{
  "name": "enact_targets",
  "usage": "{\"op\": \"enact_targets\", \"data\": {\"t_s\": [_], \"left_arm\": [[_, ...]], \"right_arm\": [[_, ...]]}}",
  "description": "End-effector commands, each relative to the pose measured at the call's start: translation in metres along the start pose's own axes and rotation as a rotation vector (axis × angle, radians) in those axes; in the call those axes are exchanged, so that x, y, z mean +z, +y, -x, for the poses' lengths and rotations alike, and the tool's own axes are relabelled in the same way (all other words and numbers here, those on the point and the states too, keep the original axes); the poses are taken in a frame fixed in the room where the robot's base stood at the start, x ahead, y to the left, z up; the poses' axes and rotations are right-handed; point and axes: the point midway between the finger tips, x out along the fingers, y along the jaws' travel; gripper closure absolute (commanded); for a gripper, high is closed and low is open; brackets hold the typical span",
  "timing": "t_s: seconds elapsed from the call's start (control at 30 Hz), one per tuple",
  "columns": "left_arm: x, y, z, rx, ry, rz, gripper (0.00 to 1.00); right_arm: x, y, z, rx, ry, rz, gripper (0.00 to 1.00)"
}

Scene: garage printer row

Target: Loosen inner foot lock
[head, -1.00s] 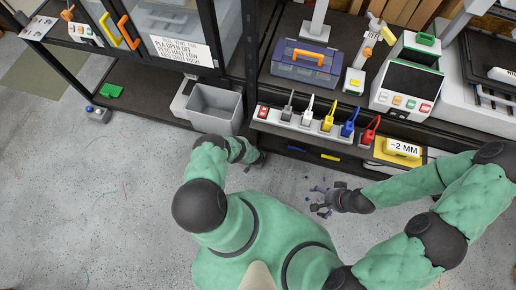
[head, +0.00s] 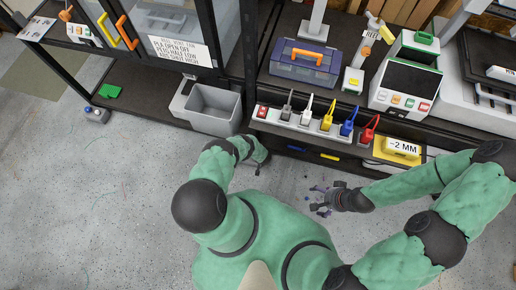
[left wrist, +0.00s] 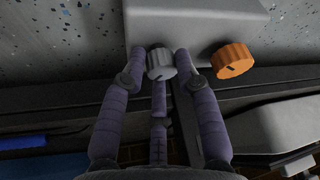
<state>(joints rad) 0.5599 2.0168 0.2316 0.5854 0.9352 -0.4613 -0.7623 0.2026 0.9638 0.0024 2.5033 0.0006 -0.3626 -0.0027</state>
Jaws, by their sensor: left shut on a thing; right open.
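The knob sits at the edge of a pale grey foot housing (left wrist: 195,20). An orange knob (left wrist: 232,61) with a dark pointer mark is on the same edge, to the right, outside the fingers. In the head view my left forearm reaches down by the rack's lower shelf; its fingers are mostly hidden. My right gripper (head: 321,204) is open and empty over the floor.
A grey bin (head: 214,108) stands left of the left wrist. A power strip (head: 303,127) with coloured plugs runs along the rack edge, with a yellow "-2 MM" block (head: 398,149) to its right.

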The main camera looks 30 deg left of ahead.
Motion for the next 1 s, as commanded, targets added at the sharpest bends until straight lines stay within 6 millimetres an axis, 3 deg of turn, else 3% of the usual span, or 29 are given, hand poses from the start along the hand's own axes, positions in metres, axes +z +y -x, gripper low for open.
{"op": "enact_targets", "data": {"t_s": [0.03, 0.4, 0.87, 0.9, 0.97, 1.0], "left_arm": [[-0.0122, -0.0001, -0.0006, -0.014, 0.02, 0.032, 1.0], [-0.0148, -0.0005, -0.0007, -0.065, 0.022, 0.16, 1.0], [-0.0167, -0.0014, -0.0009, -0.072, 0.024, 0.173, 1.0], [-0.0168, -0.0015, -0.0009, -0.072, 0.024, 0.173, 0.63], [-0.0164, -0.0016, -0.0009, -0.072, 0.024, 0.173, 0.47], [-0.0155, -0.0016, -0.0009, -0.072, 0.023, 0.172, 0.47]], "right_arm": [[0.0, 0.0, 0.0, 0.0, 0.0, 0.0, 0.08], [0.0, 0.0, 0.0, 0.0, 0.0, 0.0, 0.08], [0.0, 0.0, 0.0, 0.0, 0.0, 0.0, 0.08], [0.0, 0.0, 0.0, 0.0, 0.0, 0.0, 0.08], [0.0, 0.0, 0.0, 0.0, 0.0, 0.0, 0.08], [0.0, 0.0, 0.0, 0.0, 0.0, 0.0, 0.08]]}}
